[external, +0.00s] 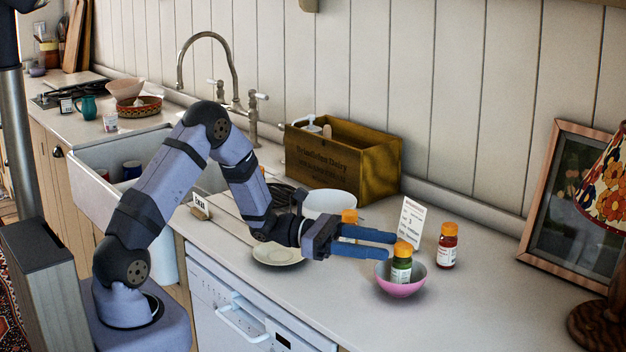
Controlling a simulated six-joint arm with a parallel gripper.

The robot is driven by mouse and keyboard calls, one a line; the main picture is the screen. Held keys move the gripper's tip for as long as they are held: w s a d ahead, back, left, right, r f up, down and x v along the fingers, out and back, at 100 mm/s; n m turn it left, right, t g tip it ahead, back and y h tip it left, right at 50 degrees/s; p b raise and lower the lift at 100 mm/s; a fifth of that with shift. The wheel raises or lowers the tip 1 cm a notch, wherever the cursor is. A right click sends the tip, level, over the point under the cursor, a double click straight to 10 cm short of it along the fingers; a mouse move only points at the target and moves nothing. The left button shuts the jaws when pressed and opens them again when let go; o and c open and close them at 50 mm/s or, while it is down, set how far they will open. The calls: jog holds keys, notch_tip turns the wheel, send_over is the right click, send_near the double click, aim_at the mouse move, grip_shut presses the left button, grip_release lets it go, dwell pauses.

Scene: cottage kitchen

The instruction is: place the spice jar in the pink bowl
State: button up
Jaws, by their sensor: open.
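The pink bowl (402,289) stands on the counter right of the arm. A spice jar (401,268) with an orange lid and green contents stands upright in it. A second spice jar (447,246), with an orange lid and red contents, stands on the counter behind and right of the bowl. A third orange-lidded jar (349,217) is partly hidden behind my gripper. My gripper (391,245) is open, its blue fingers pointing right. In the picture its fingertips lie just left of the green jar; whether they touch it I cannot tell.
A white pot (328,203) and a wooden crate (343,160) stand behind my gripper. A white plate (279,252) lies below my forearm. A card (411,222) stands behind the bowl. A framed picture (574,200) and a lamp (606,190) are at the right. The front right counter is clear.

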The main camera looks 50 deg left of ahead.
jog(key=b+v, duration=0.1)
jog(key=v, duration=0.5)
jog(key=shift+s, duration=0.1)
jog(key=s+d+f+m+g, duration=0.1)
jog(key=s+m+g, duration=0.1)
jog(key=s, duration=0.1)
jog(key=s+d+f+m+g+y, duration=0.1)
jog(key=s+d+m+g, duration=0.1)
jog(key=s+g, duration=0.1)
jog(key=s+d+f+m+g+y, duration=0.1)
jog(key=s+d+m+g, duration=0.1)
jog(key=s, duration=0.3)
jog(key=shift+s+f+m, duration=0.1)
jog(key=shift+f+m, duration=0.3)
jog(key=shift+m, duration=0.1)
jog(key=s+a+f+m+g+y, duration=0.2)
jog(key=s+a+f+m+y, duration=0.1)
jog(key=s+a+m+y, duration=0.25)
jog(key=s+a+f+m+g+y, duration=0.2)
jog(key=s+a+f+m+y, duration=0.15)
jog(key=s+m, duration=0.35)
jog(key=a+m+t+y, duration=0.2)
jog(key=a+m+y, duration=0.2)
jog(key=a, duration=0.2)
jog(key=shift+y, duration=0.4)
jog(key=shift+a, duration=0.1)
